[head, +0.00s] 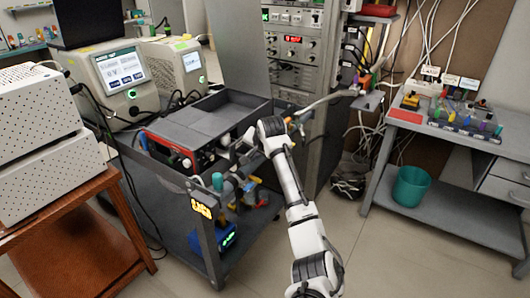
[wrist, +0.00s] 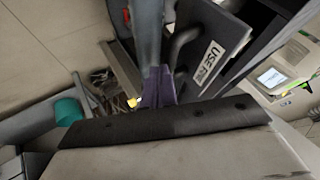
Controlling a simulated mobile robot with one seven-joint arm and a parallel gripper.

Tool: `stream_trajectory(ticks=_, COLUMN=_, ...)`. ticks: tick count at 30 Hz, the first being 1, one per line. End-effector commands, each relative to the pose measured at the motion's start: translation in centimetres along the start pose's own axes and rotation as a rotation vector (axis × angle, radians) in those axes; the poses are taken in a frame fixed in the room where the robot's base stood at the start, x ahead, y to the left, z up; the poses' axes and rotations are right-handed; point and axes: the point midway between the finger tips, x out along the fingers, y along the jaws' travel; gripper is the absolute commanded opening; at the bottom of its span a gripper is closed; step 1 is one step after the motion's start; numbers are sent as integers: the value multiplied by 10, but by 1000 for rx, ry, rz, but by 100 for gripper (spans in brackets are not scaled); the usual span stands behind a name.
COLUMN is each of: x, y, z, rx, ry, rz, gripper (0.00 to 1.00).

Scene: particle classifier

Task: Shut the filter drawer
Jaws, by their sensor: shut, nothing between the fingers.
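A dark grey open-topped drawer (head: 238,98) shows above the cart in the head view, its inside looking empty. I take it to be the filter drawer; how far it is pulled out I cannot tell. In the wrist view a dark front panel (wrist: 232,30) bears a curved handle (wrist: 182,44) and a white label. I cannot tell surely that this is the same drawer's front. My gripper (head: 243,146) is shut and empty, close to the near right side of the drawer. Its fingertips (wrist: 160,78) show close to the handle in the wrist view; contact is unclear.
A red-fronted device (head: 165,150) sits on the grey cart, left of my gripper. Instruments with screens (head: 125,75) stand behind it. A rack (head: 292,45) with cables is behind my arm. A grey bench (head: 460,140) and teal bin (head: 411,186) stand right.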

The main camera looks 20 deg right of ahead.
Motion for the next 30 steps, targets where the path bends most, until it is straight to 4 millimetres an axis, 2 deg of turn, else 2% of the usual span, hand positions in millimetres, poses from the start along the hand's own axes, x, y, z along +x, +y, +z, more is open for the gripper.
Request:
stream_trajectory(ticks=1, x=3, y=-10, z=2, rx=2, ry=-9, rz=-2, gripper=0)
stream_trajectory(ticks=12, x=35, y=-50, z=5, rx=1, ry=-14, rz=9, gripper=0)
stream_trajectory(ticks=30, x=37, y=-54, z=4, rx=-1, ry=-9, rz=4, gripper=0)
